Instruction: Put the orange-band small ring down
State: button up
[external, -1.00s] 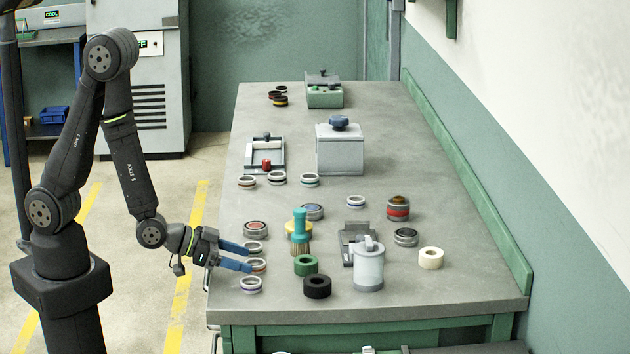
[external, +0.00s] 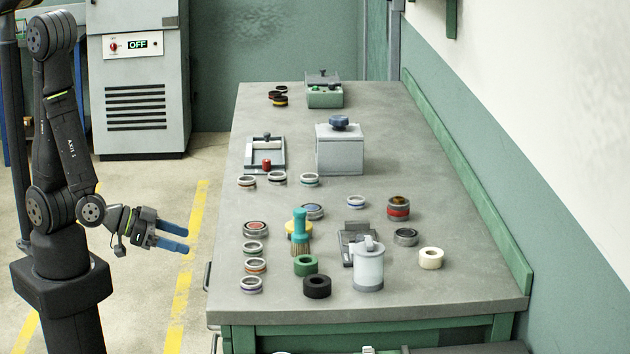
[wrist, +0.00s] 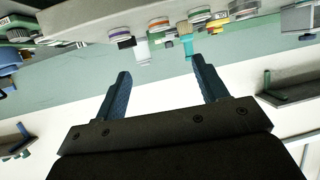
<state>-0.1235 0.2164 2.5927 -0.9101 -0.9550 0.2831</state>
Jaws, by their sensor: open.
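The orange-band small ring (external: 256,266) lies flat on the grey workbench (external: 330,296) near its left edge. It sits between a green-band ring (external: 252,249) behind it and a purple-band ring (external: 251,285) in front. My gripper (external: 187,239) is open and empty, off the bench to the left of these rings, with its blue fingers pointing toward the bench. In the wrist view the fingers (wrist: 158,68) are spread with nothing between them; the orange-band ring (wrist: 158,26) is beyond them near the top.
Green (external: 306,265) and black (external: 317,287) rolls, a teal-handled brush (external: 300,232) and a lidded canister (external: 368,268) stand right of the rings. A grey box (external: 340,150) stands farther back. The space between my gripper and the bench edge is clear.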

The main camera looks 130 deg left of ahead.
jog(key=shift+s+d, duration=0.1)
dwell(0.4)
jog(key=w+a+n+h, duration=0.1)
jog(key=w+n, duration=0.1)
jog(key=w+n+h, duration=0.1)
jog(key=w+n, duration=0.2)
jog(key=w+a+n+h, duration=0.1)
jog(key=w+n+h, duration=0.1)
jog(key=w+n, duration=0.1)
jog(key=shift+a+f+g, duration=0.3)
jog(key=shift+a, duration=0.05)
jog(key=s+a+r+n+g+h, duration=0.2)
jog(key=a+r+n+h, duration=0.3)
jog(key=n, duration=0.3)
jog(key=s+a+r+n+g+h, duration=0.1)
jog(key=s+a+r+n+h, duration=0.15)
jog(key=a+r+n, duration=0.5)
jog(key=n, duration=0.1)
send_near(261, 264)
jog(key=d, duration=0.2)
jog(key=w+d+f, duration=0.1)
jog(key=shift+g+y, duration=0.25)
jog(key=shift+g, duration=0.05)
jog(key=shift+a+x, duration=0.15)
jog(key=shift+x, duration=1.35)
jog(key=shift+a+x, duration=0.15)
jog(key=shift+x, duration=1.35)
jog(key=shift+w, duration=0.2)
